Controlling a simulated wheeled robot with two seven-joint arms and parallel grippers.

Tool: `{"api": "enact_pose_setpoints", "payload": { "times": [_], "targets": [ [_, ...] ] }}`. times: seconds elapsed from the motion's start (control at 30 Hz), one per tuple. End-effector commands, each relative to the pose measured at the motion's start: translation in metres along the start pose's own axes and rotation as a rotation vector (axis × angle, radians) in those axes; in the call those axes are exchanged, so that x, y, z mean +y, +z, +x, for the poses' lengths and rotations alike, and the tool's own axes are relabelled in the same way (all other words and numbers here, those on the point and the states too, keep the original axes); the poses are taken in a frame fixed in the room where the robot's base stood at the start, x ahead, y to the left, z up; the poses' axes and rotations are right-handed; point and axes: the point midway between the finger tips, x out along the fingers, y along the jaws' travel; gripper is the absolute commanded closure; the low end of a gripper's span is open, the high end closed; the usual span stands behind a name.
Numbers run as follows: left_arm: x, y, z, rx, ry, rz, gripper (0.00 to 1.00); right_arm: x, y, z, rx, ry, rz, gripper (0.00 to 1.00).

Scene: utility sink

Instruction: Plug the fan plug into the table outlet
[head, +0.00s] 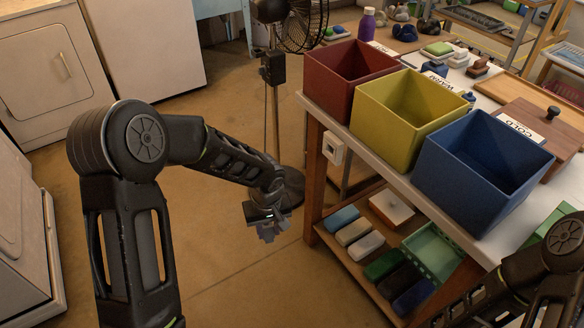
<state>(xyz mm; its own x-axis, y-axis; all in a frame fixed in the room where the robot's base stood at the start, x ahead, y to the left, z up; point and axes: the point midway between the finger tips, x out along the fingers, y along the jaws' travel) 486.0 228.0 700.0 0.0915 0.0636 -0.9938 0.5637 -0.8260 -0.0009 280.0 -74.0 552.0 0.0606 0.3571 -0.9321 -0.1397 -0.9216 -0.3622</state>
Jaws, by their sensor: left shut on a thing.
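The table outlet (333,147) is a white box with dark sockets, fixed at the table's left end below the top. The black standing fan (300,22) is at the top, with a control box (272,68) on its pole and a round base (291,187) on the floor. A thin dark cord hangs beside the pole. My left gripper (268,232) points down in front of the base, left of and below the outlet, apart from it. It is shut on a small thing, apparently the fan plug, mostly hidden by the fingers. My right gripper is out of view.
Red (338,84), yellow (400,125) and blue (470,180) bins stand along the table (455,232). A lower shelf (350,262) holds several coloured blocks and a green basket (432,254). White appliances stand at left. The floor (235,270) between is clear.

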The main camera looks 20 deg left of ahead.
Motion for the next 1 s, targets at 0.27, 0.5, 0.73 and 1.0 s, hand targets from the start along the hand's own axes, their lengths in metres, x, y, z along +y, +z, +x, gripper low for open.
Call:
{"api": "enact_pose_setpoints", "payload": {
  "times": [0.27, 0.5, 0.73, 1.0],
  "targets": [
    [0.016, 0.003, 0.022, -0.48, 0.105, -0.75, 1.0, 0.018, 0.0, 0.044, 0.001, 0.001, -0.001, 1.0],
    [0.068, -0.025, -0.005, -0.792, 0.47, -1.264, 1.0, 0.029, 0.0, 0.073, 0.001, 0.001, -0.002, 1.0],
    [0.1, -0.091, -0.057, -0.883, 0.832, -1.561, 1.0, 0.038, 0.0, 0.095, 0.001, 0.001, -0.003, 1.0],
    [0.102, -0.134, -0.09, -0.881, 0.992, -1.676, 1.0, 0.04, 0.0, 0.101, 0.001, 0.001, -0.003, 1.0]
  ]
}}
